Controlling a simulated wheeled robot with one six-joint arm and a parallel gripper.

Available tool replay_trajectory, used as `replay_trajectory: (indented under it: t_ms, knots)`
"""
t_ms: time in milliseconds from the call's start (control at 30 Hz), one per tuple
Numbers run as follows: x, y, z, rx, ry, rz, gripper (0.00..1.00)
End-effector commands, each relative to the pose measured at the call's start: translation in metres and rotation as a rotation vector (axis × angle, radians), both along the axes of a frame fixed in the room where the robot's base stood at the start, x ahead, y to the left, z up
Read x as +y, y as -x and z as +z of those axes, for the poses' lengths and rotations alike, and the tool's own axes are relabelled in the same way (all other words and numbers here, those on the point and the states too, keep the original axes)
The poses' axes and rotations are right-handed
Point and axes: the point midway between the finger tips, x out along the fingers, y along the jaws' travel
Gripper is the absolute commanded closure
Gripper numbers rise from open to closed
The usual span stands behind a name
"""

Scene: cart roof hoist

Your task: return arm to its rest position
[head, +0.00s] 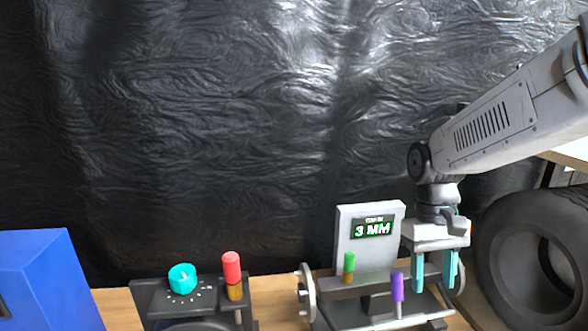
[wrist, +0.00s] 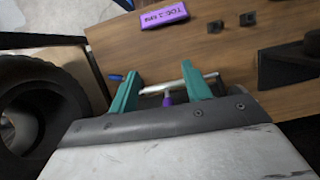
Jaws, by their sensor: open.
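My gripper (head: 435,272) hangs pointing down at the right of the head view, with its two teal fingers apart and nothing held between them. It is just right of the grey device with the display (head: 372,227), which reads "3 MM" in green. A purple-topped handle (head: 397,287) and a green-topped handle (head: 348,266) stand on that device, left of my fingers. In the wrist view the open fingers (wrist: 163,88) frame a purple tip (wrist: 168,99) and a pale rod (wrist: 178,84); whether these lie between or beyond the fingers is unclear.
A black tyre (head: 540,255) stands close right of my gripper. A dark panel with a teal knob (head: 182,277) and a red-topped handle (head: 231,266) is left of the device. A blue box (head: 48,280) is far left. A purple label block (wrist: 164,16) lies on the wooden surface.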

Motion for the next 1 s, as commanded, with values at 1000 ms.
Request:
replay_trajectory:
  t_ms: [1000]
  knots:
    - [-0.009, 0.174, 0.056, -0.418, -0.014, -0.113, 0.51]
